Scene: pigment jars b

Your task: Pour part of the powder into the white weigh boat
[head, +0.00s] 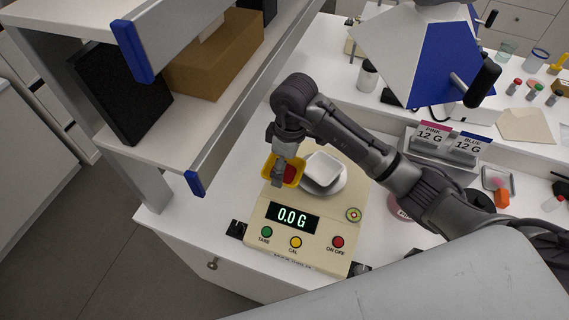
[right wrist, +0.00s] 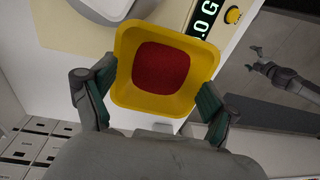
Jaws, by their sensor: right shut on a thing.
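My right gripper (head: 281,172) is shut on a yellow square cup (head: 269,166) with red powder (head: 290,173) in it. In the right wrist view the two fingers (right wrist: 158,78) press on opposite sides of the yellow cup (right wrist: 124,82), and the red powder (right wrist: 160,68) covers its floor. The white weigh boat (head: 323,164) sits on the round pan of the scale (head: 335,232) and looks empty. The cup is held above the scale, just left of the boat. The scale's display (head: 291,217) reads 0.0 G. My left gripper is out of view.
A shelf (head: 240,85) with a cardboard box (head: 215,55) and a black case (head: 123,92) overhangs at the left. A card holder with PINK 12 G and BLUE 12 G cards (head: 448,142) stands right of the scale. Several small jars stand at the far right.

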